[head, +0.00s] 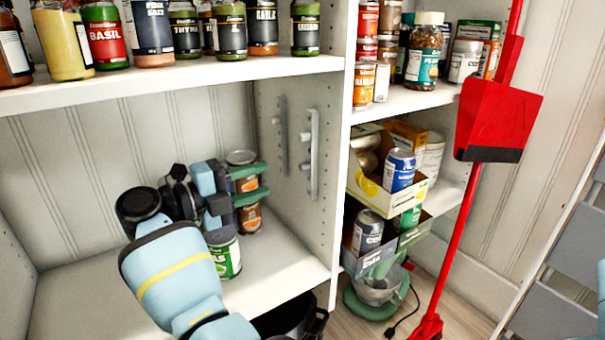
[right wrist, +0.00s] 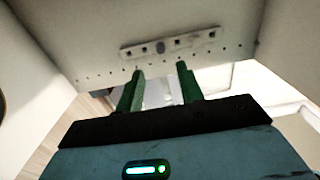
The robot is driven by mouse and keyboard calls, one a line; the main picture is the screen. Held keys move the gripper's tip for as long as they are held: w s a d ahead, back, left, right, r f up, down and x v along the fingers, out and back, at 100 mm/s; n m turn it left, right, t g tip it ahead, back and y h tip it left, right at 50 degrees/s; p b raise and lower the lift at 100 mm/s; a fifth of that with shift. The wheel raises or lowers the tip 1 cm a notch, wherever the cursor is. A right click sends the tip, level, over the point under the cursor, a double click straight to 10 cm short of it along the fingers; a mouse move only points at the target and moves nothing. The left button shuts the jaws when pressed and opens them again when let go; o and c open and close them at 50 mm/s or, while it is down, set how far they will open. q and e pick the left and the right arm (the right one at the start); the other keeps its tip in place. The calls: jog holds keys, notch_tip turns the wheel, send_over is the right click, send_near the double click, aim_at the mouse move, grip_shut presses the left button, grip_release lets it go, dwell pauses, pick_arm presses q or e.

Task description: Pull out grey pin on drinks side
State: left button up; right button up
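A light strip (right wrist: 190,42) with several dark holes and a round grey pin (right wrist: 160,47) in it shows on the panel ahead in the right wrist view. My left gripper is not in view.
Stacked food cans (head: 249,217) and a green-labelled can (head: 226,258) stand close behind and below my right gripper. Spice jars (head: 150,30) line the shelf above. Right of the divider are boxes with drink cans (head: 400,170) and a red broom or dustpan (head: 495,120).

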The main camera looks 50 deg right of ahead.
aim_at(300, 168)
jog(key=shift+a+r, duration=0.15)
jog(key=shift+a, duration=0.1)
jog(key=p+x, duration=0.3)
jog(key=x, duration=0.4)
jog(key=shift+d, duration=0.25)
jog(key=shift+p+x, duration=0.35)
jog(key=shift+x, duration=0.5)
dwell(0.4)
